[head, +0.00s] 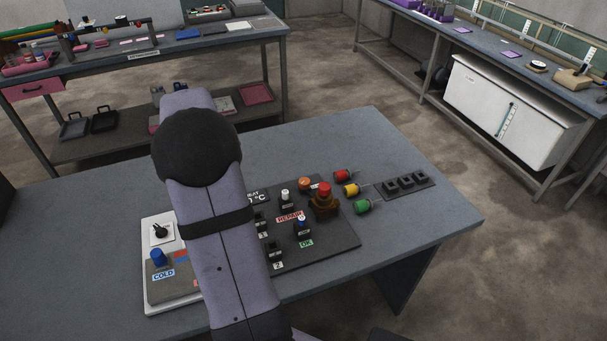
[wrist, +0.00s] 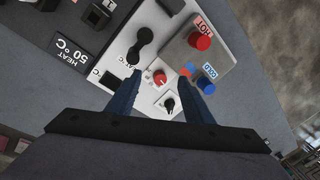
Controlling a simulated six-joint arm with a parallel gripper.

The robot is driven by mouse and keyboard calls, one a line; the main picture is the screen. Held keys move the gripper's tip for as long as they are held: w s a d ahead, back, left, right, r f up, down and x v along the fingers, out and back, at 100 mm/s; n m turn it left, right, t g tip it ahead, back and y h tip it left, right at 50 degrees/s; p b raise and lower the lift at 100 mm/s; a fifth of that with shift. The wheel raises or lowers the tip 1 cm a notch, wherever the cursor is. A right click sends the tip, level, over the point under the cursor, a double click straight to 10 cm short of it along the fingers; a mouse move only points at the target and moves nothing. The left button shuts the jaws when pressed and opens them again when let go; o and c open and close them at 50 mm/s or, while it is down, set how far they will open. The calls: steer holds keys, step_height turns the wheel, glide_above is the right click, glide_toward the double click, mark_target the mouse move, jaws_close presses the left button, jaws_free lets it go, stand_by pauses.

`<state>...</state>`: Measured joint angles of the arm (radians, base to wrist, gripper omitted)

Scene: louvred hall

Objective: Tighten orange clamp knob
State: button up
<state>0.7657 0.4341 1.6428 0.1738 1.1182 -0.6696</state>
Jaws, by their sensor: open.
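A small orange knob (head: 305,184), which looks like the clamp knob, is at the back of the dark control panel (head: 334,243) in the head view. It is just left of a red-topped button on a brown base (head: 324,199). I cannot make out its clamp, and I do not see the knob in the wrist view. My gripper (wrist: 158,76) shows in the wrist view with two dark blue fingers apart and nothing between them. It is over the white panel (wrist: 125,46), around the area of a small red dial (wrist: 159,77). In the head view my arm hides the gripper.
The white panel also carries a blue COLD knob (head: 158,257), a red HOT knob (wrist: 199,41) and a black toggle (head: 159,231). Red (head: 344,175), yellow (head: 353,190) and green (head: 364,206) plugs lie right of the dark panel.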

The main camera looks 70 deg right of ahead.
steer(key=s+d+t+p, duration=0.1)
steer(key=s+d, duration=0.3)
steer(key=d, duration=0.5)
steer(key=s+d+t+p, duration=0.1)
steer(key=s+d, duration=0.2)
steer(key=d, duration=0.6)
steer(key=n+h+p, duration=0.2)
glide_toward(305, 181)
steer(key=shift+t, duration=0.3)
steer(key=shift+s+b+x, duration=0.15)
steer(key=shift+b+x, duration=1.35)
steer(key=shift+x, duration=0.9)
steer(key=shift+s+b+x, duration=0.15)
steer(key=shift+b+x, duration=1.35)
steer(key=shift+x, duration=0.9)
steer(key=shift+f, duration=0.1)
jaws_close()
jaws_free()
steer(key=b+v, duration=0.2)
steer(key=v, duration=0.5)
